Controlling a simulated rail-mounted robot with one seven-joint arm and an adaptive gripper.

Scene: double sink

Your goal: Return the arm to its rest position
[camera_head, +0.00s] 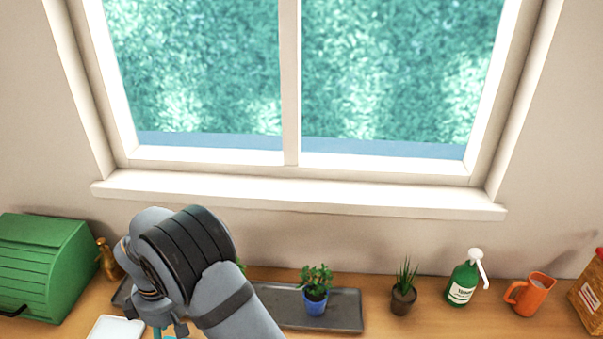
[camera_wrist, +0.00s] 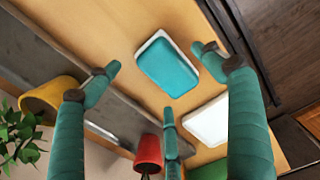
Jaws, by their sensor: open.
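My gripper (camera_wrist: 157,72) is open in the wrist view, its teal fingers spread apart with nothing held between them. A teal-topped rectangular item with a white rim (camera_wrist: 168,66) lies on the wooden counter beyond the fingers, seen between them. In the head view my grey and black arm (camera_head: 190,255) reaches up over the counter at the lower left. My gripper is mostly hidden there behind the wrist, with only small parts showing at the bottom edge.
A long grey tray (camera_head: 335,310) holds a blue-potted plant (camera_head: 316,290). A red pot (camera_wrist: 149,152) and yellow pot (camera_wrist: 48,98) are near the fingers.

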